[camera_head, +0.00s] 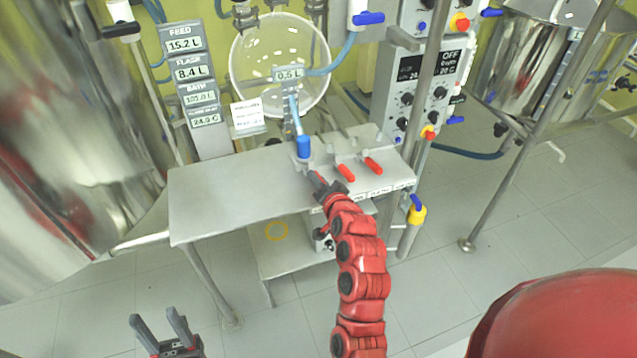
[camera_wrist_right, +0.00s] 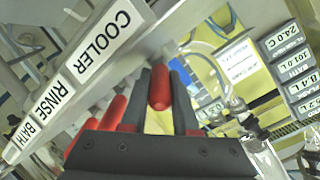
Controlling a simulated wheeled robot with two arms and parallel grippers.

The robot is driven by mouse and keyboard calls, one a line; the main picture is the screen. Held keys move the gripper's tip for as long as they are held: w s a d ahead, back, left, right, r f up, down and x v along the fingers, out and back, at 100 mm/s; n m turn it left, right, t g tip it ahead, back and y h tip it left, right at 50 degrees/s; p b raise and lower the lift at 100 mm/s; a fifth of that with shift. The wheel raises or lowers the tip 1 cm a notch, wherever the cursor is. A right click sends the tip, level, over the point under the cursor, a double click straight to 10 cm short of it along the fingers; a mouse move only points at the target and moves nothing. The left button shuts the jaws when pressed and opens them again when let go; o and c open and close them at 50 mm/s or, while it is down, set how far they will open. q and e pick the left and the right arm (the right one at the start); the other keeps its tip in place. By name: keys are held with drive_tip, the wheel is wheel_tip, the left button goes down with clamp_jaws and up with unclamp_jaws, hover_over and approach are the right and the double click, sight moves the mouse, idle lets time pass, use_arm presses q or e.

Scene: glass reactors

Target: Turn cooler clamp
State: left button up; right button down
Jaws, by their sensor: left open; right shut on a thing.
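The cooler clamp's red handle (camera_wrist_right: 159,88) sits between the fingers of my right gripper (camera_wrist_right: 160,80) in the right wrist view, beside the COOLER label (camera_wrist_right: 106,40). In the head view my right gripper (camera_head: 320,183) is at the front edge of the metal table, shut on this handle and mostly hiding it. Two more red clamp handles, a middle one (camera_head: 346,172) and a right one (camera_head: 373,165), stick out to the right of it. My left gripper (camera_head: 155,318) is open and empty, low at the left, well away from the table.
The metal table (camera_head: 225,195) is bare on its left half. A blue valve knob (camera_head: 303,146) stands just behind the clamps. A round glass vessel (camera_head: 270,75) and a control box (camera_head: 420,85) are behind the table. A large steel tank (camera_head: 70,140) fills the left.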

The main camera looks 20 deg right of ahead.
idle(0.3)
drive_tip(key=c, duration=1.1)
unclamp_jaws()
drive_tip(key=o, duration=0.4)
drive_tip(key=shift+w+f, duration=0.15)
drive_tip(key=shift+w, duration=0.05)
